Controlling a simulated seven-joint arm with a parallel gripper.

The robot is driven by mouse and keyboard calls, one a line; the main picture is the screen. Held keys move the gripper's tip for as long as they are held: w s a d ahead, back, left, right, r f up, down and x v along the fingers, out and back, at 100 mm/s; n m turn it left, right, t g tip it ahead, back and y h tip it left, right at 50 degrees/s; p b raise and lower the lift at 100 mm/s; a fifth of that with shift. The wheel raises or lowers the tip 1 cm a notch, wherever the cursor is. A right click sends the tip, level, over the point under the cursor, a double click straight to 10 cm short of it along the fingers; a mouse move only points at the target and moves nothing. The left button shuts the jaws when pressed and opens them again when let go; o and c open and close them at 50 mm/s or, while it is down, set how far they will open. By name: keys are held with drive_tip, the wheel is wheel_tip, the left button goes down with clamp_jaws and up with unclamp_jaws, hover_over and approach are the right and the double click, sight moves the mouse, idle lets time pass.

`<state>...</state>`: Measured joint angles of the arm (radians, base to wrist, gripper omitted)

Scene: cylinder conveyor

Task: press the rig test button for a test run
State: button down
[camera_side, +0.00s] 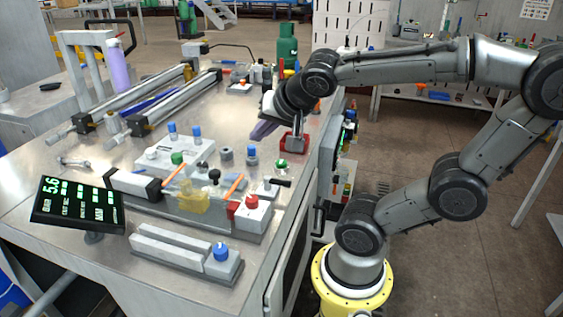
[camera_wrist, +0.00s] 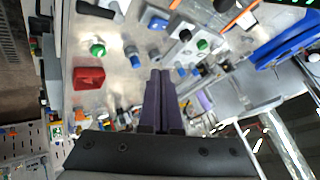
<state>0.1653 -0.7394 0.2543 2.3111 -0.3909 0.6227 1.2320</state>
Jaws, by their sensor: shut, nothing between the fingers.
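My gripper (camera_side: 262,131) is shut and empty, with dark purple fingers. It hangs above the far right part of the metal bench, and its fingers (camera_wrist: 161,74) point at the bench in the wrist view. Several coloured buttons or knobs show in the side view: a blue one (camera_side: 221,251) on a grey front block, a red one (camera_side: 252,202) on a white box, and green ones (camera_side: 178,158) and (camera_side: 282,163). I cannot tell which is the rig test button. The fingers look apart from all of them.
A black display (camera_side: 77,206) with green figures stands at the front left. Two cylinders (camera_side: 178,97) lie along the back left. A red tray (camera_side: 293,142) sits beside my gripper; it also shows in the wrist view (camera_wrist: 88,78).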

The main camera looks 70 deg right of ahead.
drive_tip(key=w+d+m+h, duration=0.1)
drive_tip(key=d+m+h, duration=0.2)
drive_tip(key=d+m, duration=0.35)
drive_tip(key=g, duration=0.2)
hover_over(282, 164)
wheel_tip(282, 164, down, 3)
drive_tip(key=shift+r+h, duration=0.2)
drive_tip(key=shift+h, duration=0.1)
drive_tip(key=shift+f, duration=4.4)
drive_tip(key=shift+f, duration=0.1)
drive_tip(key=shift+f, duration=0.3)
